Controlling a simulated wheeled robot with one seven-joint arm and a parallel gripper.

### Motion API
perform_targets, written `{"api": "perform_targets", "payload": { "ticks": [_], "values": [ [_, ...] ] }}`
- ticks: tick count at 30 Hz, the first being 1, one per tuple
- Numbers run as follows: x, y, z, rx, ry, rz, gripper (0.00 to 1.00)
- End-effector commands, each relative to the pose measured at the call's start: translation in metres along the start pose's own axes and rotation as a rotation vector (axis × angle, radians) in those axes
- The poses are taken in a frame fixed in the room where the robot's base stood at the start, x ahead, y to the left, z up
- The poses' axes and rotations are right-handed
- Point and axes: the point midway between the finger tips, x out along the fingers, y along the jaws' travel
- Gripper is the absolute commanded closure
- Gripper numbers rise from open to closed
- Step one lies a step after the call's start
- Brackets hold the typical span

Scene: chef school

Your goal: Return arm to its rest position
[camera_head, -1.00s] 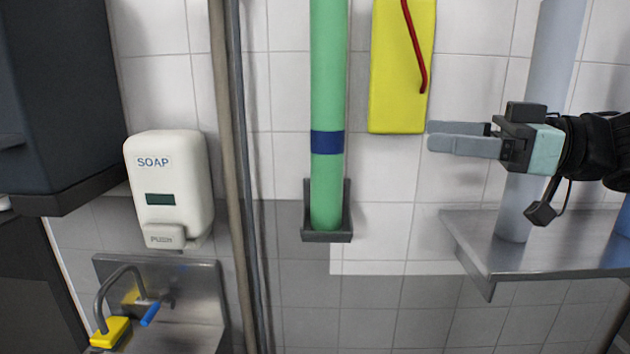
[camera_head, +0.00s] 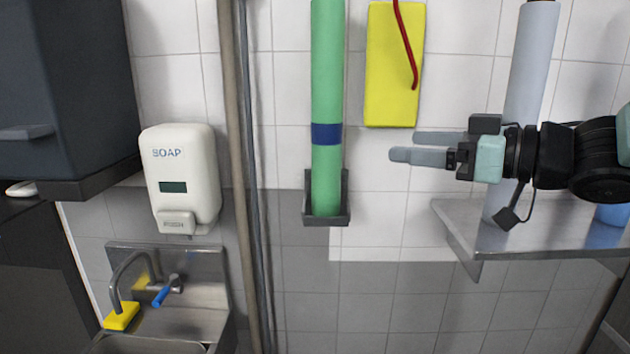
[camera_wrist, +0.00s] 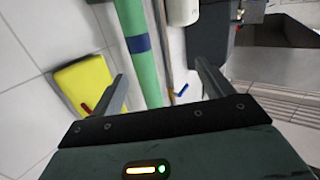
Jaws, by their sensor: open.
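My gripper (camera_head: 402,146) reaches in from the right in the head view, in front of the tiled wall. Its two grey fingers point left, apart, with nothing between them. It is below the yellow panel (camera_head: 393,75) and to the right of the green tube (camera_head: 327,90). In the wrist view my gripper (camera_wrist: 163,92) shows both fingers spread and empty. The green tube (camera_wrist: 139,45) and the yellow panel (camera_wrist: 86,86) lie beyond them there.
A metal shelf (camera_head: 560,243) with a tall pale cylinder (camera_head: 530,70) sits below and behind my arm. The green tube stands in a grey holder (camera_head: 340,212). A soap dispenser (camera_head: 182,180), a metal sink (camera_head: 180,325) and a dark cabinet (camera_head: 75,90) are at left.

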Motion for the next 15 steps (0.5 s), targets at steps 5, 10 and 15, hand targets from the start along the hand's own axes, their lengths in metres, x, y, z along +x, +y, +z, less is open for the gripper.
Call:
{"api": "perform_targets", "payload": {
  "ticks": [5,10,15],
  "values": [
    [0.016,0.004,0.027,0.006,-0.105,0.138,0.21],
    [0.022,-0.003,0.08,0.044,-0.33,0.297,0.21],
    [0.003,-0.042,0.148,0.11,-0.663,0.372,0.21]
  ]
}}
